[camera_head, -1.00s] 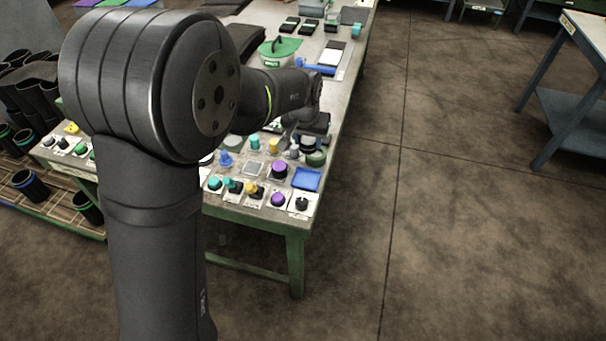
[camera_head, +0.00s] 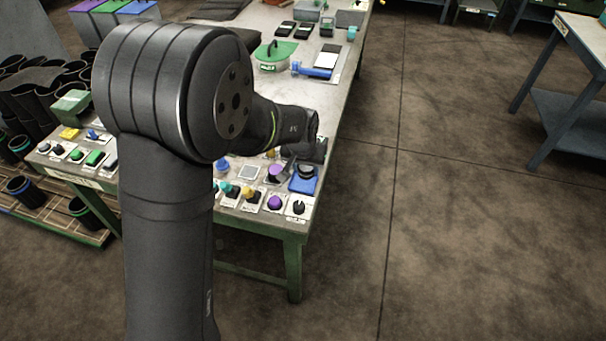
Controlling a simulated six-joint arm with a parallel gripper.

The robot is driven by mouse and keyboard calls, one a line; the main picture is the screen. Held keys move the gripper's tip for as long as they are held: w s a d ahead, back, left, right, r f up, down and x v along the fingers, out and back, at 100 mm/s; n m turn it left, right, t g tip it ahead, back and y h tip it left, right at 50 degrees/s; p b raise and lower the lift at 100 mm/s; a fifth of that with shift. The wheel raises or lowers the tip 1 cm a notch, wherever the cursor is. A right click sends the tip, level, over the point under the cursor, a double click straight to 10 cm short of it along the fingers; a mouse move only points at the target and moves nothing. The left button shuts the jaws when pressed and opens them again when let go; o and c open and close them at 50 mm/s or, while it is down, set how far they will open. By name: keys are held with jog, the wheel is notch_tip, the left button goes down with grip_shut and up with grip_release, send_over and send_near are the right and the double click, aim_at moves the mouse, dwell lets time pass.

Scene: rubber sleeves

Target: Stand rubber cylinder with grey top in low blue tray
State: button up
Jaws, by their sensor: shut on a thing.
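The low blue tray (camera_head: 301,187) lies near the right front corner of the bench. My gripper (camera_head: 293,169) is low at the tray's back left side, partly hidden by my own arm. It is shut on a small dark rubber cylinder (camera_head: 305,172), which is over the back part of the tray. I cannot tell whether the cylinder touches the tray floor. Its top is too small to read clearly.
A purple-topped piece (camera_head: 274,203) and a black knob-like piece (camera_head: 298,208) stand on white cards in front of the tray. A green-lidded pot (camera_head: 275,55) is farther back. The bench's right edge is close beside the tray.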

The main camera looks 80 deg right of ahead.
aim_at(303, 175)
jog(key=shift+w+d+f, duration=0.35)
jog(key=shift+w, duration=0.15)
jog(key=shift+f, duration=2)
jog(key=shift+f, duration=0.1)
jog(key=o, duration=1)
jog(key=shift+o, duration=0.2)
jog(key=v, duration=1.2)
